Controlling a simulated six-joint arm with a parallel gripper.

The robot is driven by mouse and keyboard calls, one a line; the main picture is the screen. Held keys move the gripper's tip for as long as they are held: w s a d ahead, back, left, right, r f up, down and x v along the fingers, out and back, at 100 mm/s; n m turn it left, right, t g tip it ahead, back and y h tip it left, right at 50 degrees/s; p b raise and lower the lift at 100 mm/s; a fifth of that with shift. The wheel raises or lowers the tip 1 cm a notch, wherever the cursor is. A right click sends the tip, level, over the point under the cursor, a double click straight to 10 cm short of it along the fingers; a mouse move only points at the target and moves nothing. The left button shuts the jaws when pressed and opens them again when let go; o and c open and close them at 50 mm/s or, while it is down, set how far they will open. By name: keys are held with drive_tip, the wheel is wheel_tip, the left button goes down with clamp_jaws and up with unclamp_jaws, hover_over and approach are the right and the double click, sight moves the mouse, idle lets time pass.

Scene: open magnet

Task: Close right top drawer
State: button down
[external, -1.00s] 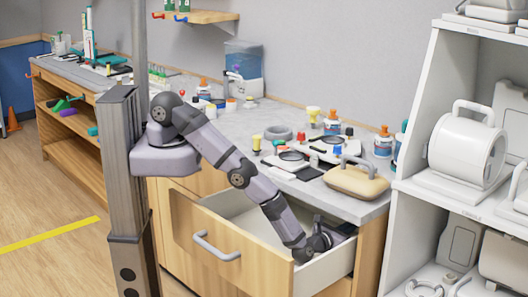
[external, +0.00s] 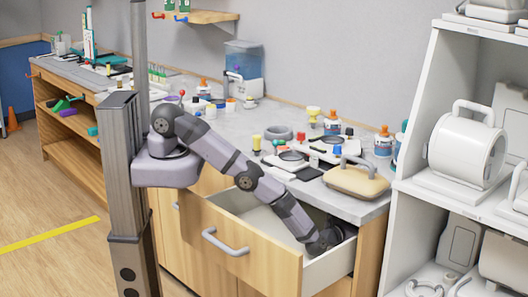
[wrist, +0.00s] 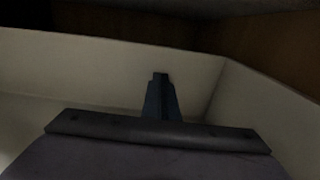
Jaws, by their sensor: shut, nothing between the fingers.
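The right top drawer (external: 262,248) is partly open in the external view, with a wood front, pale inner walls and a grey handle (external: 225,242). My arm reaches over the drawer front, and my gripper (external: 328,238) is down inside the drawer near its right end. In the wrist view my gripper (wrist: 160,78) is shut and empty, its dark fingers pointing at a pale drawer wall (wrist: 100,62). A corner of the drawer shows to the right of the fingers. I cannot tell whether the fingertips touch the wall.
The grey countertop (external: 225,130) above holds bottles, a tan lidded item (external: 356,180) near its right edge, and small tools. White shelves (external: 405,215) with equipment stand close on the right. Wooden floor (external: 55,215) is open at the left.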

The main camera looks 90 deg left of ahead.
drive_tip(key=shift+w+a+f, duration=0.2)
drive_tip(key=shift+w+a, duration=0.15)
drive_tip(key=shift+a, duration=0.05)
drive_tip(key=shift+w+r, duration=0.1)
drive_tip(key=shift+r, duration=0.1)
drive_tip(key=p+v, duration=0.4)
drive_tip(key=v, duration=0.5)
drive_tip(key=shift+s+d+r+p, duration=0.1)
drive_tip(key=shift+s+d+p, duration=0.15)
drive_tip(key=shift+s+p, duration=0.05)
drive_tip(key=shift+s, duration=0.1)
